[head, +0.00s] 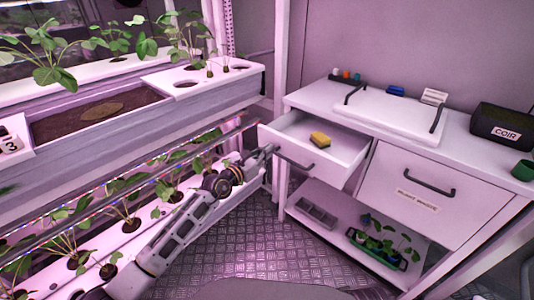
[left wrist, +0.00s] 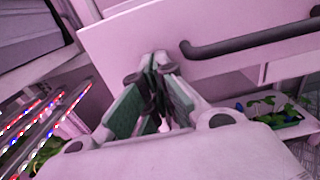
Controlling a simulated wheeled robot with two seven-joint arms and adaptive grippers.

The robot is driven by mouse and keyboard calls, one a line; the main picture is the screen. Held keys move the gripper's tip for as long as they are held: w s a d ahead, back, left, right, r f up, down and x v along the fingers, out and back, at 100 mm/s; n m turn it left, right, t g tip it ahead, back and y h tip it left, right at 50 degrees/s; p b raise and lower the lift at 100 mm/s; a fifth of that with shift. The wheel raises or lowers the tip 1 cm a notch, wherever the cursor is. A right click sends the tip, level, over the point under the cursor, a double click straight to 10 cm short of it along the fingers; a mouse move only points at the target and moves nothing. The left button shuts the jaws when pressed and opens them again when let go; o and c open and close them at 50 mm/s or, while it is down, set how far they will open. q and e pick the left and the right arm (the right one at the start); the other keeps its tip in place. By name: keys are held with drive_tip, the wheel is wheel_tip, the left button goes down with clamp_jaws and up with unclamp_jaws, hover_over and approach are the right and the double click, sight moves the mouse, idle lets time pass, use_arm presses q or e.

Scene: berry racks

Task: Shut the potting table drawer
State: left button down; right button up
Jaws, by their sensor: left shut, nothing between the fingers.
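The potting table drawer (head: 298,164) is pulled open at the left of the white potting table (head: 380,122). A yellow block (head: 320,139) lies inside it. Its dark bar handle (head: 294,161) is on the front panel, which also shows in the left wrist view (left wrist: 120,42) with the handle (left wrist: 250,38) to the right. My left gripper (head: 272,150) is shut and empty, its fingertips (left wrist: 152,62) close to the left part of the drawer front. I cannot tell whether they touch it. My right gripper is not in view.
A plant rack (head: 130,120) with leafy plants stands at the left, close beside my left arm. A closed plant waste front (head: 410,190) is right of the drawer. A COIR box (head: 503,125) stands on the tabletop. A lower shelf holds a green plant tray (head: 375,252). The metal floor (head: 250,245) is clear.

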use_arm(q)
drive_tip(key=shift+w+d, duration=0.2)
drive_tip(key=shift+w, duration=0.05)
idle(0.4)
